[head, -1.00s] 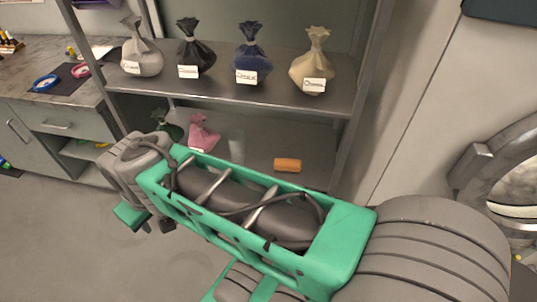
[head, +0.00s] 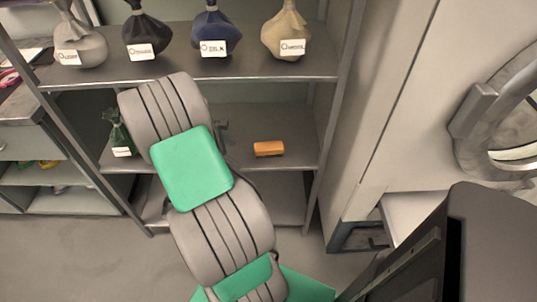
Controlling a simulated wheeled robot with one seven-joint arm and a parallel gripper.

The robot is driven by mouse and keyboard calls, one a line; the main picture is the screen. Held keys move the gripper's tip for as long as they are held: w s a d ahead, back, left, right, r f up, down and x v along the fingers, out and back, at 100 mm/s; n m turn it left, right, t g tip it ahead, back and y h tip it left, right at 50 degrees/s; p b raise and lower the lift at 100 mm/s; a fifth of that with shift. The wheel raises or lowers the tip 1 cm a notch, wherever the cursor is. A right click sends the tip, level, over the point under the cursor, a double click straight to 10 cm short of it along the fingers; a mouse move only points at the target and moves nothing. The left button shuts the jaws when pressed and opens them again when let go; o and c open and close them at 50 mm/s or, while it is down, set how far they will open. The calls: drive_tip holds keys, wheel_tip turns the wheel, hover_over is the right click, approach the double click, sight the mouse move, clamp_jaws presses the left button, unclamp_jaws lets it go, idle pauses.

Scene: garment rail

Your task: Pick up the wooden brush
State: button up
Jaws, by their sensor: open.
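The wooden brush appears as a small orange-brown block (head: 268,148) lying on the lower shelf (head: 296,158) of the rack, right of its middle. Its bristles cannot be made out. My grey and green arm rises from the bottom of the head view and covers the shelf to the left of the brush. Nothing visible touches the brush.
The upper shelf (head: 130,70) holds tied, labelled bags: light grey (head: 80,40), black (head: 147,32), blue (head: 213,32) and cream (head: 286,32). A dark green bag (head: 119,134) stands on the lower shelf at left. A rack post stands right of the brush.

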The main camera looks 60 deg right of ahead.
approach(268, 146)
drive_tip(key=x, duration=0.3)
drive_tip(key=shift+a+f, duration=0.1)
drive_tip(key=shift+f, duration=0.4)
drive_tip(key=x, duration=0.2)
drive_tip(key=b+x, duration=0.1)
drive_tip(key=x, duration=0.2)
drive_tip(key=shift+s+d, duration=0.2)
drive_tip(key=shift+d, duration=0.15)
drive_tip(key=c, duration=1.5)
